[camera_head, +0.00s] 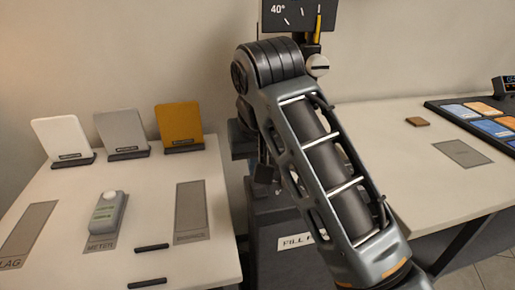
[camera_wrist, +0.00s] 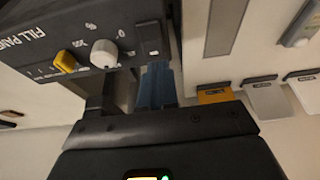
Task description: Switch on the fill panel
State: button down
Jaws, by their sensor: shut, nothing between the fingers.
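The fill panel's dark control box fills the upper left of the wrist view, its face (camera_wrist: 85,22) lettered FILL PANEL and seen turned over. It carries a yellow knob (camera_wrist: 67,62), a pale round knob (camera_wrist: 104,53) and a dark rectangular switch-like part (camera_wrist: 150,38). My gripper (camera_wrist: 157,66) shows as shut blue fingers, empty, close below that dark part in the picture. I cannot tell whether they touch it. In the head view the box's dark front (camera_head: 270,225) with a part-hidden FILL label (camera_head: 296,240) is behind my arm, which hides the fingers there.
A left table (camera_head: 60,195) holds white (camera_head: 60,135), grey (camera_head: 122,130) and orange (camera_head: 179,122) cards in stands, plus a light meter (camera_head: 108,212). A right table (camera_head: 380,130) holds a colour-swatch tray (camera_head: 440,105). A dark 40° plate (camera_head: 290,15) stands above.

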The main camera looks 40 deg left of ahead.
aim_at(259, 187)
jog(key=shift+x, duration=1.45)
jog(key=shift+a+p, duration=0.1)
jog(key=shift+p, duration=0.25)
jog(key=shift+w+f, duration=0.1)
jog(key=shift+f, duration=0.15)
jog(key=shift+r, duration=0.1)
jog(key=shift+s+d+r+p, duration=0.15)
jog(key=shift+s+d+p, duration=0.15)
jog(key=shift+p, duration=0.3)
jog(key=shift+s+d, duration=0.2)
jog(key=shift+d, duration=0.05)
jog(key=shift+p, duration=0.4)
